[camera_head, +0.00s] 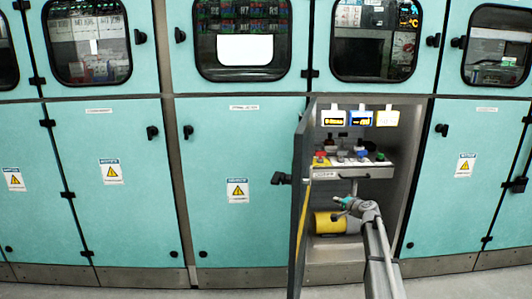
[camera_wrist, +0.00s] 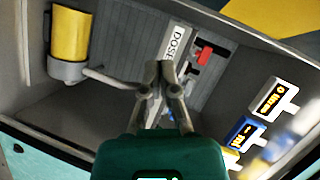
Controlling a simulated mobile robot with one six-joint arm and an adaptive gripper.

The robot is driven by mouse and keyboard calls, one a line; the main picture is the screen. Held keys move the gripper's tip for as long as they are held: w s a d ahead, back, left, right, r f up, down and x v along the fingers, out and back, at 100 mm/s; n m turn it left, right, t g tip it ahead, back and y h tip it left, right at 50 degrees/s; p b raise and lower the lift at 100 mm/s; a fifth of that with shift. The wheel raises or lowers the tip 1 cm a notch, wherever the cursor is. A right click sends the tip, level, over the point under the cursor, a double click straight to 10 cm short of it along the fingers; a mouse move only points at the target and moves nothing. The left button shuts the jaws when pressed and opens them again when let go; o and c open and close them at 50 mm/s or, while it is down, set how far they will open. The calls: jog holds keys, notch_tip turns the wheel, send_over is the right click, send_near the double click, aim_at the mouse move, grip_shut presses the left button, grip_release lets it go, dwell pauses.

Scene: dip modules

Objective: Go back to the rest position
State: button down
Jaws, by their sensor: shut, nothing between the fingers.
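My gripper (camera_head: 340,207) is in front of the open cabinet compartment (camera_head: 416,160), below its control shelf and near the yellow cylinder. My grey arm reaches up to it from the lower right. In the wrist view my gripper's two grey fingers (camera_wrist: 164,75) are shut with nothing held. The fingers overlap a white label strip reading "DOSE" (camera_wrist: 176,43) in the picture; I cannot tell whether they touch anything. A red part (camera_wrist: 203,52) shows just beside the strip.
The open cabinet door (camera_head: 299,215) stands out to the left of the arm. Inside are a yellow cylinder (camera_head: 322,222), a shelf with coloured knobs (camera_head: 345,170) and lit displays (camera_head: 360,118). Closed teal cabinets (camera_head: 105,185) line both sides. Some floor (camera_head: 235,291) shows in front.

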jog(key=s+a+f+n+g, duration=0.4)
jog(key=s+a, duration=0.3)
jog(key=s, duration=0.5)
jog(key=s+a+f+n+g, duration=0.4)
jog(key=s+a, duration=0.3)
jog(key=s, duration=0.4)
jog(key=s+d+f+n+g+h+p, duration=0.1)
jog(key=s+f+g+h, duration=0.15)
jog(key=s, duration=0.85)
jog(key=s+f+n+g+h+p, duration=0.1)
jog(key=s+g+h, duration=0.2)
jog(key=s, duration=0.8)
notch_tip(320, 180, up, 37)
jog(key=p, duration=3.7)
jog(key=shift+w, duration=0.35)
jog(key=shift+r, duration=0.1)
